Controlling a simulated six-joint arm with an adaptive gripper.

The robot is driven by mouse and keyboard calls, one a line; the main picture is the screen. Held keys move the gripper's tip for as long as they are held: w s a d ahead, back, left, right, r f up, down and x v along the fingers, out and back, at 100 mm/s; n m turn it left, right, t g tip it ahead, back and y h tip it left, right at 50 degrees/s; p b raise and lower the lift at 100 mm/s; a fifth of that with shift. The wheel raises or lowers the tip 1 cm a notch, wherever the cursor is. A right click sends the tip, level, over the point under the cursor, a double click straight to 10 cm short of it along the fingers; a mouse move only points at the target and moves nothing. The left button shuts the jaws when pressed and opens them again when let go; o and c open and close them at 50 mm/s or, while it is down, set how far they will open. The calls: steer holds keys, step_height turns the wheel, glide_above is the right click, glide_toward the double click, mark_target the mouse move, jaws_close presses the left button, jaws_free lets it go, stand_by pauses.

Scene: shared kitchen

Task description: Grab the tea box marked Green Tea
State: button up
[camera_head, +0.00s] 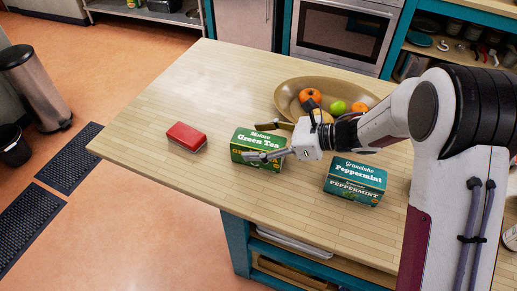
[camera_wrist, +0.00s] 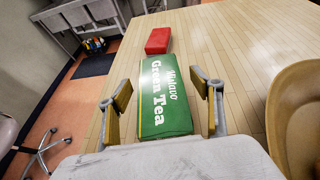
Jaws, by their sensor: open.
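The green tea box (camera_head: 243,149), with white lettering reading Green Tea, stands on the wooden counter near the middle of the head view. In the wrist view the Green Tea box (camera_wrist: 165,90) lies between the two fingers, its lettering facing up in the picture. My gripper (camera_head: 268,142) is at the box, with fingers spread on either side of it. In the wrist view my gripper (camera_wrist: 165,103) is open, with gaps between each finger and the box. Part of the box is hidden behind my gripper in the head view.
A teal Peppermint tea box (camera_head: 355,180) stands to the right. A red box (camera_head: 186,137) lies to the left. A bowl (camera_head: 289,98) with fruit is behind my gripper. The counter (camera_head: 190,88) is clear at the back left.

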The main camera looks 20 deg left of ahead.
mark_target(258, 140)
steer(key=c, duration=1.3)
steer(key=shift+r, duration=5.05)
